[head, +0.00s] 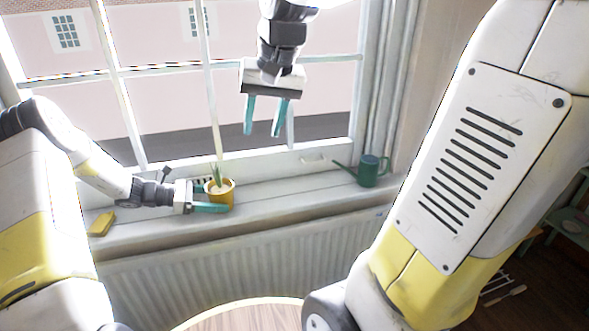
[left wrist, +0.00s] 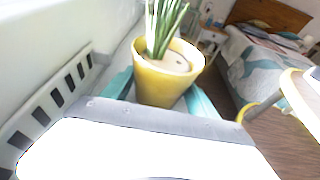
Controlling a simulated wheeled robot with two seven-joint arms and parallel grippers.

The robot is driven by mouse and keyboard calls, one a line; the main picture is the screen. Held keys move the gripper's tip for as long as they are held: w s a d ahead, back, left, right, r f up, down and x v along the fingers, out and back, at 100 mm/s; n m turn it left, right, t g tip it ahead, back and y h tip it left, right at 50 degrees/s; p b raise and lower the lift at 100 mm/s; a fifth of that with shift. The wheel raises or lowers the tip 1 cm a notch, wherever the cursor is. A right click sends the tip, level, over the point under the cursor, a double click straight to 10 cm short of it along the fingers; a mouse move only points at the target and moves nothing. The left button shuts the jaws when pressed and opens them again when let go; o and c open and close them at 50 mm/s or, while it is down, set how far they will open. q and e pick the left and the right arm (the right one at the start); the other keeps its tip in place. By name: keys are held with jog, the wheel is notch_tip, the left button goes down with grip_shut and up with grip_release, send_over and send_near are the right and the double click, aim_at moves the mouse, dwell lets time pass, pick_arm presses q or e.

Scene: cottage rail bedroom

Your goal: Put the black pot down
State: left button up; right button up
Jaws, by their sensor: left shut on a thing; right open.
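A yellow pot (head: 221,193) with a green spiky plant is at the windowsill, left of centre in the head view. No black pot shows. My left gripper (head: 217,198) is shut on the yellow pot, with a teal finger on either side. The pot also shows upright between the fingers in the left wrist view (left wrist: 165,80). I cannot tell whether its base touches the sill (head: 285,190). My right gripper (head: 266,118) is open and empty, pointing down in front of the window, above and right of the pot.
A dark green watering can (head: 369,171) stands on the sill to the right. A yellow block (head: 101,223) lies on the sill at the left. The sill between pot and can is clear. A radiator (head: 250,262) is below, with a round wooden table (head: 245,316) in front.

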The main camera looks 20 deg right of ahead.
pick_arm(q)
jog(key=o, duration=1)
pick_arm(e)
jog(key=s+d+f+n+t, duration=0.1)
jog(key=s+f, duration=0.1)
jog(key=s, duration=0.4)
jog(key=s+d+f+t, duration=0.1)
jog(key=s+d+f, duration=0.1)
jog(key=s, duration=0.5)
jog(key=shift+n+t, duration=0.3)
jog(key=shift+n, duration=0.1)
pick_arm(q)
jog(key=shift+o, duration=0.2)
pick_arm(e)
jog(key=shift+f, duration=0.1)
